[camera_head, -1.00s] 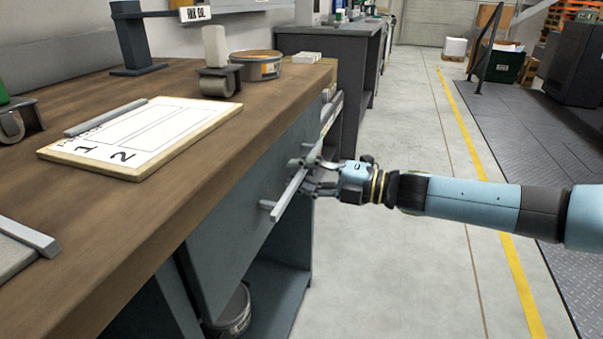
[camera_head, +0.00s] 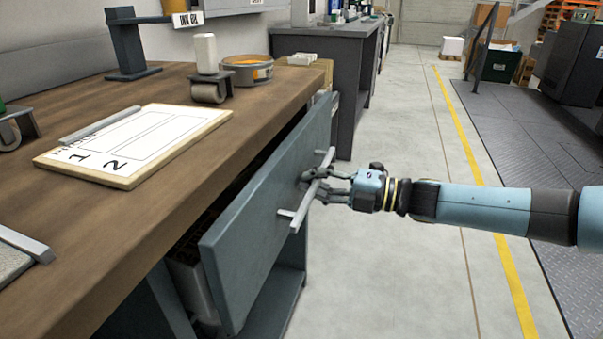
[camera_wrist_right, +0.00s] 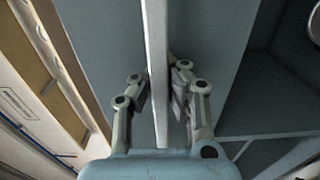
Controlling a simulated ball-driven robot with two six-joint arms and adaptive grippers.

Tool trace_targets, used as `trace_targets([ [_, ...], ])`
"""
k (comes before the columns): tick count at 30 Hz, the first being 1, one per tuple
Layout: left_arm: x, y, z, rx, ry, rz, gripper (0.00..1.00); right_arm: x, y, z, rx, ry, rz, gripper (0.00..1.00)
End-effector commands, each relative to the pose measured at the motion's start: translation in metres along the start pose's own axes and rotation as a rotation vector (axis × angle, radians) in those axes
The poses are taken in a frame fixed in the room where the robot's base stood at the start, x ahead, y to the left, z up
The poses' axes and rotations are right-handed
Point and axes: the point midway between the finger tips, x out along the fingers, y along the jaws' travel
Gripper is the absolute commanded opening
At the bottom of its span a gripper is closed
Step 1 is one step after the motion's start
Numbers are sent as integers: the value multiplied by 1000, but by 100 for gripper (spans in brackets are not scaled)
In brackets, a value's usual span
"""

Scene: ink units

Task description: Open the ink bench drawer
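The blue-grey drawer (camera_head: 262,222) of the wooden-topped ink bench (camera_head: 180,225) stands partly pulled out, with a dark gap between its front and the bench. Its pale bar handle (camera_head: 297,214) runs along the front. My right gripper (camera_head: 314,187) is at the far part of the handle. In the right wrist view the handle (camera_wrist_right: 157,65) passes between the two fingers of the gripper (camera_wrist_right: 160,95), which are closed in on it from both sides. The fingertips are partly hidden in the head view. My left gripper is not in view.
A second dark bench (camera_head: 345,75) stands behind. The grey floor to the right of the drawer is clear.

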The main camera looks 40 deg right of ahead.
Motion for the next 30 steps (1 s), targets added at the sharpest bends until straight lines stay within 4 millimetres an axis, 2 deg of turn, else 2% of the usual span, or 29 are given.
trace_targets([
  [1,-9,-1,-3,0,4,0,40,-10,3,0,1,-2,-5,0],
  [9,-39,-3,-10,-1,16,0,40,-78,4,0,0,-3,-7,0],
  [18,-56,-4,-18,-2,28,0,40,-146,2,1,0,-3,-5,0],
  [24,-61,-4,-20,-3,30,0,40,-174,1,0,0,-2,-2,0],
  [30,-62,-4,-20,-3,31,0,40,-186,1,1,-1,-1,-1,0],
])
